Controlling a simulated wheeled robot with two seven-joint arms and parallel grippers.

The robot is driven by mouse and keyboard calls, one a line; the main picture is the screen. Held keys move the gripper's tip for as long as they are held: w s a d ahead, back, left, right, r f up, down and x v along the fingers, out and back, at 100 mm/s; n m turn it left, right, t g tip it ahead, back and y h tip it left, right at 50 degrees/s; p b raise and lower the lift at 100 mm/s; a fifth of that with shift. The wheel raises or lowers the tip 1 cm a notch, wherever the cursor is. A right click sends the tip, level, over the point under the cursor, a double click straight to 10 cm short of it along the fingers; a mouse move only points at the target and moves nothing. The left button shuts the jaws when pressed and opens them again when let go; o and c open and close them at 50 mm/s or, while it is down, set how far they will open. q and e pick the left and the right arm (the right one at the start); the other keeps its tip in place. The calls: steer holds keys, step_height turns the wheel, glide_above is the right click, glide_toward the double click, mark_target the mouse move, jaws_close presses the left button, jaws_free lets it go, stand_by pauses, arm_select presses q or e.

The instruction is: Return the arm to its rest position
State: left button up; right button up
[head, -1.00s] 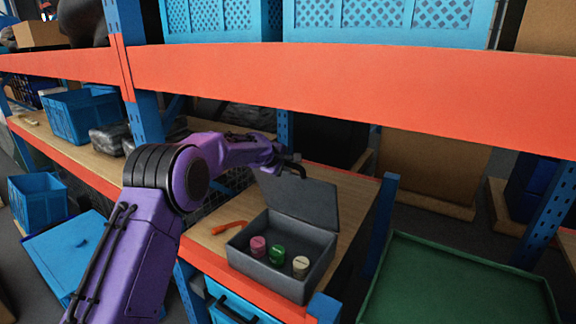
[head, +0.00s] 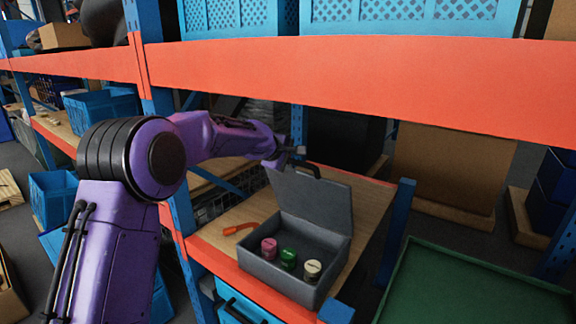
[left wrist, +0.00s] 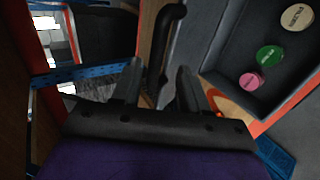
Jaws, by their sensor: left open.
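My purple left arm comes in from the left in the head view. Its gripper (head: 291,157) is near the raised lid's upper edge and handle. In the left wrist view the two dark fingers (left wrist: 158,88) stand apart, with the dark curved handle (left wrist: 170,35) beyond and between them. I cannot tell whether they touch it. The grey box (head: 337,252) stands open on the wooden shelf, its lid (head: 312,205) upright at the back. Inside are a pink cap (head: 269,248), a green cap (head: 288,259) and a cream cap (head: 312,269). My right gripper is not in view.
An orange tool (head: 240,228) lies on the shelf left of the box. An orange shelf beam (head: 380,85) crosses above the arm. A blue upright (head: 395,235) and a green tray (head: 470,285) are at the right. Blue crates (head: 108,106) sit at the left.

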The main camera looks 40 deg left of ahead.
arm_select(q)
steer(key=v, duration=0.3)
steer(key=shift+s+r, duration=0.1)
steer(key=shift+s, duration=0.15)
